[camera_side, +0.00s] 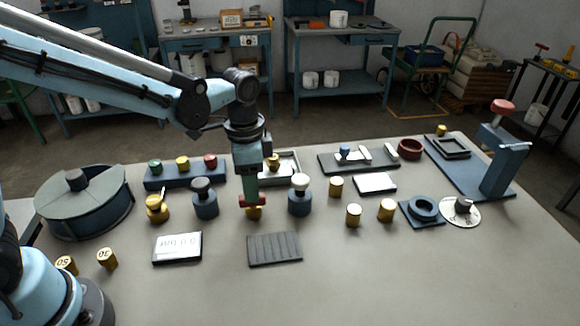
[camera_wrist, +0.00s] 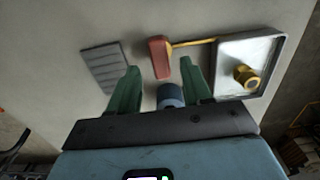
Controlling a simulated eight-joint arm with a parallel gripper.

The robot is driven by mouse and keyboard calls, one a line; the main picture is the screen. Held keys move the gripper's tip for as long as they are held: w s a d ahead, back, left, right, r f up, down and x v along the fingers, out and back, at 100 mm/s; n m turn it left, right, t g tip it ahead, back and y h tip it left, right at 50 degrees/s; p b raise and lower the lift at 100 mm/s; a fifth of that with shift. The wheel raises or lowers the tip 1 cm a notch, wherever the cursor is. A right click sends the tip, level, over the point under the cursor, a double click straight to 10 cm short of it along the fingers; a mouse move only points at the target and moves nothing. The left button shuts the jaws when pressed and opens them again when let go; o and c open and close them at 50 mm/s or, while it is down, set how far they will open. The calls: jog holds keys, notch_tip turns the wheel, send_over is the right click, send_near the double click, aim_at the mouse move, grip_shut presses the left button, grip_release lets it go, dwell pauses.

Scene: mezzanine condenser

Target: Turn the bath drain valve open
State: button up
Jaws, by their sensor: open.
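The bath drain valve appears to be the red lever (camera_side: 252,200) with a brass part (camera_side: 254,213) below it. In the wrist view the red lever (camera_wrist: 160,57) lies just ahead of the fingers, and a thin yellow pipe (camera_wrist: 193,43) runs from it to the bath, a pale tray with a dark rim (camera_wrist: 277,50). My gripper (camera_side: 251,192) is above the lever in the side view. Its green fingers (camera_wrist: 164,82) are open, with a blue cylinder (camera_wrist: 170,96) showing between them. I cannot tell whether they touch anything.
Blue bottles (camera_side: 205,200) (camera_side: 300,202) stand on both sides of my gripper. A ribbed grey pad (camera_side: 274,249) lies in front and a display (camera_side: 177,248) front left. A round tub (camera_side: 84,208) stands left. The front right of the table is clear.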

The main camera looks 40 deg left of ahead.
jog(key=shift+f, duration=1.45)
grip_shut()
